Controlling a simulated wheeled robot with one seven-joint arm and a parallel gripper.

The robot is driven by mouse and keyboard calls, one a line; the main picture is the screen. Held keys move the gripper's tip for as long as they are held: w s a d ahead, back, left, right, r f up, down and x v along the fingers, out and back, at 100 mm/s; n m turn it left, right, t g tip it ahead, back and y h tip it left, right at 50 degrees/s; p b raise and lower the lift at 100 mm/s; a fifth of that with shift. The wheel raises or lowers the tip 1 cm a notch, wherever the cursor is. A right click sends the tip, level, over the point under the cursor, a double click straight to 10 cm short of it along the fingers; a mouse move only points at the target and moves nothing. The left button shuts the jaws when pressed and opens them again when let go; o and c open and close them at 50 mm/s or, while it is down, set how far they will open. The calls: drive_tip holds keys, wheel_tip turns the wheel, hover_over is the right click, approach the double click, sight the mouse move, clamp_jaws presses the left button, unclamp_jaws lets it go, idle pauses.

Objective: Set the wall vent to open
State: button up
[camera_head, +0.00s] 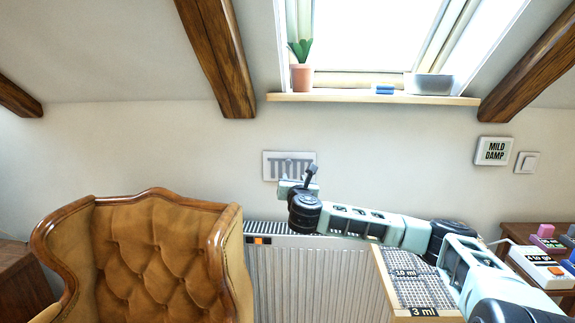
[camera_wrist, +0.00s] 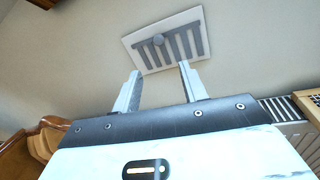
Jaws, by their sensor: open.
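The wall vent (camera_head: 272,164) is a white rectangular plate on the wall above the radiator, partly hidden by my arm in the head view. In the wrist view the vent (camera_wrist: 190,42) shows dark grey upright bars and a round grey knob near the upper left of the grille. My gripper (camera_wrist: 160,76) has its two fingers apart with nothing between them. In the wrist view the fingertips appear just below the vent; I cannot tell whether they touch the wall. The gripper also shows in the head view (camera_head: 308,176), in front of the vent's lower right part.
A ribbed radiator (camera_head: 310,275) stands below the vent. A brown leather armchair (camera_head: 150,245) is at left. A box with a mesh top (camera_head: 415,270) is at right. A window sill (camera_head: 340,98) with a potted plant (camera_head: 301,75) is above. A "MILD DAMP" sign (camera_head: 494,151) hangs right.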

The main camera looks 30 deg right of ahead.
sight(289, 164)
drive_tip(key=p+x, duration=0.2)
drive_tip(key=x, duration=1.1)
drive_tip(key=shift+w+d+p, duration=0.15)
drive_tip(key=shift+w+p, duration=0.2)
drive_tip(key=shift+w, duration=0.05)
clamp_jaws()
